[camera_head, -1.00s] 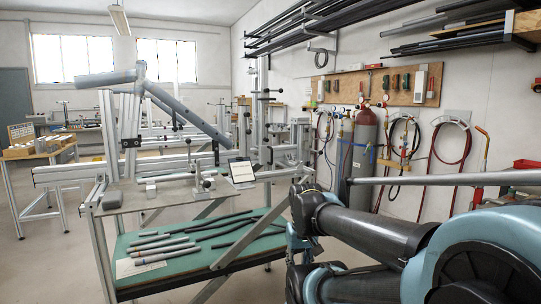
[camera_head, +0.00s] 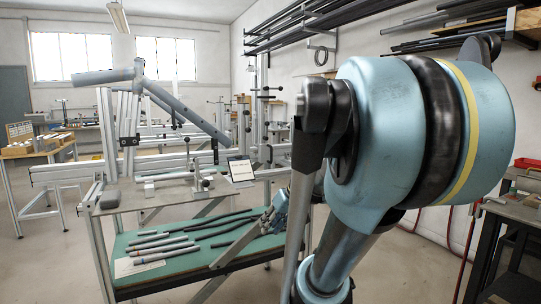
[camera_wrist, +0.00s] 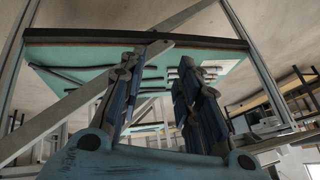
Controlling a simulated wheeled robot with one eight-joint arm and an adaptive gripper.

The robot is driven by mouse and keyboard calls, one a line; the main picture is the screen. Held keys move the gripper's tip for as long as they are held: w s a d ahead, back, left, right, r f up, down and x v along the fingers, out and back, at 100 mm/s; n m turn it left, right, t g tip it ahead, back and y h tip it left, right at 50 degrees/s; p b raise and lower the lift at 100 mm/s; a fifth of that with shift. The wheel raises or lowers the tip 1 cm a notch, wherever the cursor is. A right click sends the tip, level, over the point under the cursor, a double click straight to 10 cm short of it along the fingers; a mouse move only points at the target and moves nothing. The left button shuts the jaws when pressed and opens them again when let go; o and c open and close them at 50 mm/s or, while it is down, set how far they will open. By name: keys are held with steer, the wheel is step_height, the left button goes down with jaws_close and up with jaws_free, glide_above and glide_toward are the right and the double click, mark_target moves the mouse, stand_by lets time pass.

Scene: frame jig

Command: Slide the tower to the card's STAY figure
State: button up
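The card (camera_head: 240,169) is a pale panel with a dark border, standing tilted at the right end of the jig's upper plate; its print is too small to read. A small upright metal fixture (camera_head: 197,174) with a dark knob stands left of the card on the plate; it may be the tower, but I cannot be sure. My gripper (camera_head: 272,221) is low, at the right end of the green shelf, below the card and apart from the fixture. In the wrist view my gripper (camera_wrist: 157,70) has its two fingers spread with nothing between them.
The green shelf (camera_head: 150,283) holds several dark and grey tubes and a paper sheet (camera_head: 138,267). Frame posts and a diagonal brace stand close to my gripper. A bench (camera_head: 505,212) stands at the right.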

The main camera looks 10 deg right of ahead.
steer(key=w+r+n+t+y, duration=0.15)
steer(key=w+r, duration=0.35)
steer(key=w, duration=0.5)
steer(key=n+t+y, duration=0.1)
steer(key=t+y, duration=0.2)
steer(key=t, duration=0.7)
glide_toward(271, 160)
steer(key=s+d+r, duration=0.4)
steer(key=s+r, duration=0.1)
steer(key=s, duration=0.1)
steer(key=shift+h, duration=0.25)
steer(key=x, duration=1.7)
steer(key=shift+w+a+f, duration=0.3)
steer(key=shift+f, duration=0.1)
